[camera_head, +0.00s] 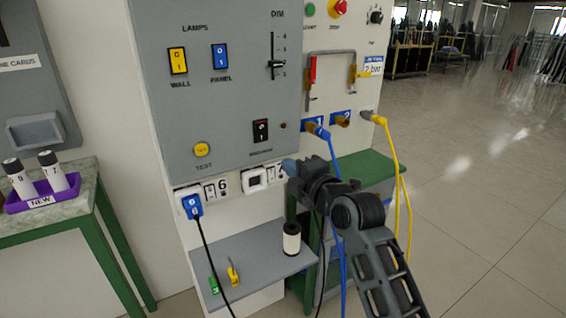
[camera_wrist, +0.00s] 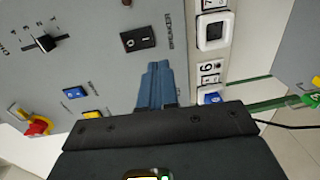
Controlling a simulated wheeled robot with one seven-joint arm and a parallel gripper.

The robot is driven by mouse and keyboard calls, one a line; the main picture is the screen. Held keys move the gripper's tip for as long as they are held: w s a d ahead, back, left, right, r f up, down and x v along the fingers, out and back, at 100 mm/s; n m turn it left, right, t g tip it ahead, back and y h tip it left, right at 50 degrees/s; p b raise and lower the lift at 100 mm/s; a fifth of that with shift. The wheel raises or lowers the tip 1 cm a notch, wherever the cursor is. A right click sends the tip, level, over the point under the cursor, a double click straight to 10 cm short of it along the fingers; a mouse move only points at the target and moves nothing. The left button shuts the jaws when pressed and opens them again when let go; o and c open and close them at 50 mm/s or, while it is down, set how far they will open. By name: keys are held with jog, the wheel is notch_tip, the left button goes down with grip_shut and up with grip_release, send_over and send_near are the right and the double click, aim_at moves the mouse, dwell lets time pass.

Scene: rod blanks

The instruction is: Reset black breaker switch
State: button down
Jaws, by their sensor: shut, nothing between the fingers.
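The black breaker switch (camera_head: 261,131) is a small rocker on the grey panel, above its printed label. In the wrist view the breaker switch (camera_wrist: 139,40) lies just beyond my fingertips, with the label beside it. Which side of the rocker is pressed in, I cannot tell. My gripper (camera_head: 288,166) has blue fingers and is below and to the right of the switch in the head view. In the wrist view my gripper (camera_wrist: 157,68) has its fingers together and empty, pointing toward the panel and apart from the switch.
A yellow test button (camera_head: 201,149), a lamp (camera_head: 283,126) and a dimmer slider (camera_head: 276,63) are near the switch. Blue and yellow hoses (camera_head: 394,150) hang at right. A grey shelf (camera_head: 248,262) below holds a white-and-black cylinder (camera_head: 292,238) and small clips.

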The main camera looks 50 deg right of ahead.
jog(key=shift+v, duration=0.85)
jog(key=shift+f, duration=0.15)
jog(key=s+a+f+m+y, duration=0.1)
jog(key=s+a+f+m, duration=0.35)
jog(key=s+a, duration=0.35)
jog(key=s+a+f+m, duration=0.4)
jog(key=s+a+f, duration=0.2)
jog(key=s+a, duration=0.15)
jog(key=s+a+r+m+y, duration=0.1)
jog(key=s+a+m, duration=0.2)
jog(key=s, duration=0.8)
jog(key=s+a+r+m+g+y, duration=0.1)
jog(key=s+a+r+m+y, duration=0.1)
jog(key=s, duration=0.9)
jog(key=shift+s+a+m+g+y, duration=0.35)
jog(key=shift+a+m, duration=0.15)
jog(key=shift+m, duration=0.15)
jog(key=shift+w, duration=0.1)
